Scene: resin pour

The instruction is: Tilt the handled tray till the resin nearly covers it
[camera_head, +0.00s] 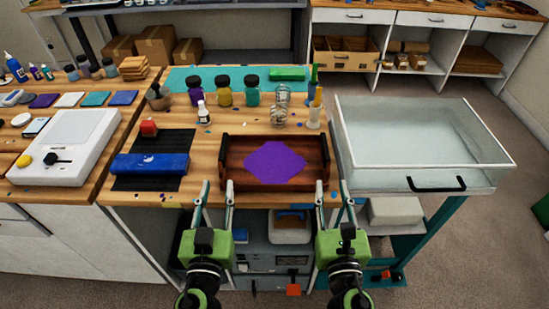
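The handled tray (235,176) is a dark wooden tray lying on the front of the workbench, with a dark handle at its left and right ends. A purple patch of resin (275,163) covers the middle of its floor, and bare wood shows around it. My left gripper (213,186) is open at the tray's front left corner. My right gripper (335,186) is open at the front right corner. Both are empty. Whether any fingertip touches the tray cannot be told.
A large clear-walled bin (420,140) stands close on the right.

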